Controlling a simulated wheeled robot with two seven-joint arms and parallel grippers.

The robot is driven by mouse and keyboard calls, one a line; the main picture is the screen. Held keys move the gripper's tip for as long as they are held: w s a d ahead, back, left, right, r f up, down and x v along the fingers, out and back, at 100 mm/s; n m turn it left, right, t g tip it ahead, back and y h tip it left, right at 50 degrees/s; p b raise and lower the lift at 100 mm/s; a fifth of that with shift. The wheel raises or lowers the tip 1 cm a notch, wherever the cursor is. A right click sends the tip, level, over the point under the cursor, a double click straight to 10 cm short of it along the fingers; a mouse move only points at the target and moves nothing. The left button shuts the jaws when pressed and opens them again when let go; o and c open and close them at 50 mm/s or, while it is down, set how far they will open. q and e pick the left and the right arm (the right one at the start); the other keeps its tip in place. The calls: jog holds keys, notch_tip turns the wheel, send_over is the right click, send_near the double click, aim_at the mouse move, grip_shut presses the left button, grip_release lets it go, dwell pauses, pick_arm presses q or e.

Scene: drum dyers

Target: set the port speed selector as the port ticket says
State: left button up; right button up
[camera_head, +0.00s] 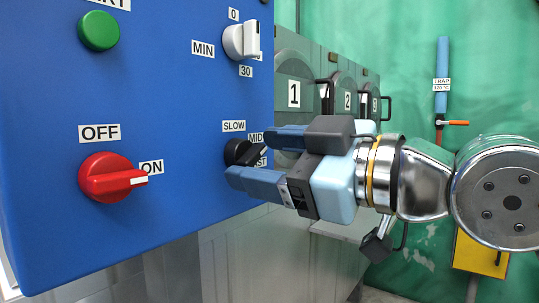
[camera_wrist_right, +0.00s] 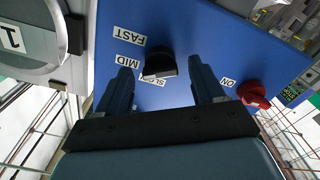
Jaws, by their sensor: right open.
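The speed selector (camera_head: 240,152) is a black knob on the blue panel, with SLOW, MID and FAST labels around it. It also shows in the right wrist view (camera_wrist_right: 160,63), where its body partly covers the SLOW label. I cannot tell for sure which label it points at. My right gripper (camera_head: 254,159) is open, its blue fingers on either side of the knob. In the right wrist view (camera_wrist_right: 159,68) gaps show between knob and fingers. No port ticket is in view. My left gripper is not in view.
The blue panel (camera_head: 120,225) also carries a red OFF/ON knob (camera_head: 110,178) turned towards ON, a green button (camera_head: 98,31) and a white MIN dial (camera_head: 242,40). Numbered grey drums (camera_head: 290,75) stand behind. A blue pipe labelled TRAP (camera_head: 442,60) runs down the green wall.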

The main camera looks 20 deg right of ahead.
jog(key=c, duration=1.1)
jog(key=shift+o, duration=0.2)
jog(key=shift+m, duration=0.3)
jog(key=shift+f+m+b, duration=0.15)
jog(key=shift+m+b, duration=0.6)
jog(key=shift+m, duration=0.25)
jog(key=m+b, duration=0.1)
jog(key=m, duration=0.1)
jog(key=shift+m, duration=0.3)
jog(key=m, duration=0.3)
jog(key=shift+b, duration=0.3)
jog(key=shift+m, duration=1.8)
